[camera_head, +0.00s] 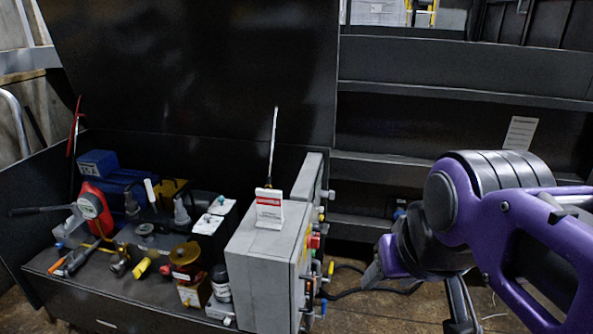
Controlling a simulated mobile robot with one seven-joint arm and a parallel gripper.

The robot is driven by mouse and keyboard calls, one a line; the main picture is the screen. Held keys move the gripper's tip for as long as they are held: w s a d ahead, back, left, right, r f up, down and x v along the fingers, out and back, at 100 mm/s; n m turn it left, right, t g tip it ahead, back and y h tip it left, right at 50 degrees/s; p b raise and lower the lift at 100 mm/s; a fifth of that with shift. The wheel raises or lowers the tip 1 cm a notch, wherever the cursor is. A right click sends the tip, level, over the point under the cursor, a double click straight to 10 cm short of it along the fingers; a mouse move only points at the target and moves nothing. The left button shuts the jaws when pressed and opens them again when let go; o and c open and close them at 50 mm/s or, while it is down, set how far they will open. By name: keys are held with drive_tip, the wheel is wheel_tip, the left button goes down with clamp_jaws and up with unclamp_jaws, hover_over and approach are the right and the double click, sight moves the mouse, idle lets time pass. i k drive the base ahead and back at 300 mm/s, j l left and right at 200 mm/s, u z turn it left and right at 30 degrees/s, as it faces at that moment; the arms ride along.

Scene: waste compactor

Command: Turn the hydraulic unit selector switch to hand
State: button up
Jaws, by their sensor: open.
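A grey control box (262,265) stands at the right end of the open hydraulic unit. Its control face is turned to the right and shows only at a steep angle. Small red, green, yellow and black controls (314,243) stick out along that face. I cannot tell which is the selector switch or how it is set. My gripper (415,290) is right of the box, below my purple and black arm, with its fingers apart and nothing visible between them. A gap shows between it and the controls.
Inside the cabinet, left of the box, are a blue motor (122,187), a red gauge-like part (92,207) and loose tools. The raised black lid (195,75) stands behind. A dark cable (350,291) runs over the floor.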

sight(322, 228)
drive_tip(key=u, duration=0.4)
drive_tip(key=i+l+u, duration=0.1)
drive_tip(key=l+u, duration=0.15)
drive_tip(key=u, duration=0.2)
drive_tip(key=i+l+u, duration=0.1)
drive_tip(key=l+u, duration=0.2)
drive_tip(key=u, duration=0.2)
drive_tip(key=l+u, duration=0.4)
drive_tip(key=l, duration=0.35)
